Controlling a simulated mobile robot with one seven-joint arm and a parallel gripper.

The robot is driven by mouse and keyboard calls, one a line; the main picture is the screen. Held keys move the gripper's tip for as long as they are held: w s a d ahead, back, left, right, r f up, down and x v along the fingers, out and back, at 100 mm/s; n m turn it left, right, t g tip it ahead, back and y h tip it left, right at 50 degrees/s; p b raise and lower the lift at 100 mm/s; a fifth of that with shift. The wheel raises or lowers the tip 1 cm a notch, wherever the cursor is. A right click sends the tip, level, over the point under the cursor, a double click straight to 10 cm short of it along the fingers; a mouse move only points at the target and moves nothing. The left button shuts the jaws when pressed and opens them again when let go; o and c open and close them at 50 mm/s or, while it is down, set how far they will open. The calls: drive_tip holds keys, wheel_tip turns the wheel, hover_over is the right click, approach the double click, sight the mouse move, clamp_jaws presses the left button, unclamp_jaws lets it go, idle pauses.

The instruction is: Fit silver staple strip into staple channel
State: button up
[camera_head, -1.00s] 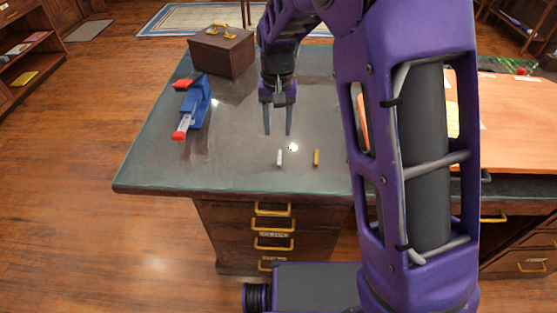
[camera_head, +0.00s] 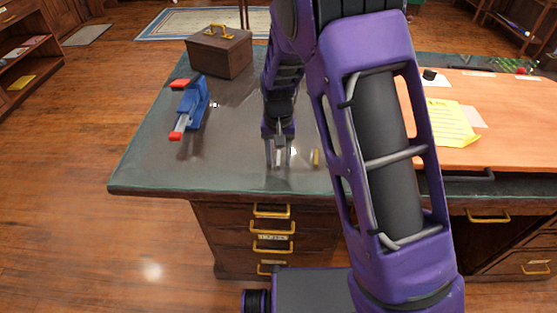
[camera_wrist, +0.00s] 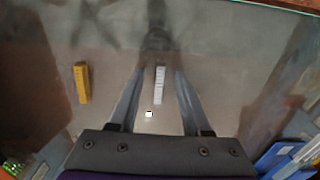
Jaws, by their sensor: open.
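The silver staple strip (camera_head: 281,157) lies on the desk's glass top near its front edge. In the wrist view the strip (camera_wrist: 160,84) lies between the two fingers of my gripper (camera_wrist: 160,78), with a gap on both sides. My gripper (camera_head: 279,162) points down over the strip and is open and empty. The blue stapler (camera_head: 192,106) lies on the left of the desk, with a red tip toward the front. Its grey channel (camera_head: 181,124) shows near the red front piece. In the wrist view part of the stapler (camera_wrist: 292,155) shows at the lower right.
A yellow strip (camera_head: 316,158) lies just right of the silver one. A brown box with a yellow handle (camera_head: 219,55) stands at the back left. The glass top (camera_head: 235,115) between stapler and gripper is clear. An orange desk surface (camera_head: 490,110) with yellow paper is at right.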

sight(278, 161)
clamp_jaws()
drive_tip(key=shift+r, duration=0.15)
wheel_tip(278, 161, up, 10)
drive_tip(key=p, duration=0.2)
drive_tip(key=s+d+f+p, duration=0.1)
drive_tip(key=d, duration=0.3)
drive_tip(key=s+d+f+p, duration=0.1)
drive_tip(key=s+d, duration=0.1)
drive_tip(key=d, duration=0.3)
drive_tip(key=s+d+f+p, duration=0.1)
drive_tip(key=d, duration=0.3)
drive_tip(key=shift+s+d+f+p, duration=0.2)
drive_tip(key=shift+d+f+p, duration=0.1)
drive_tip(key=shift+d, duration=0.1)
drive_tip(key=shift+s+d+f, duration=0.15)
drive_tip(key=shift+s+d, duration=0.1)
drive_tip(key=shift+d, duration=0.05)
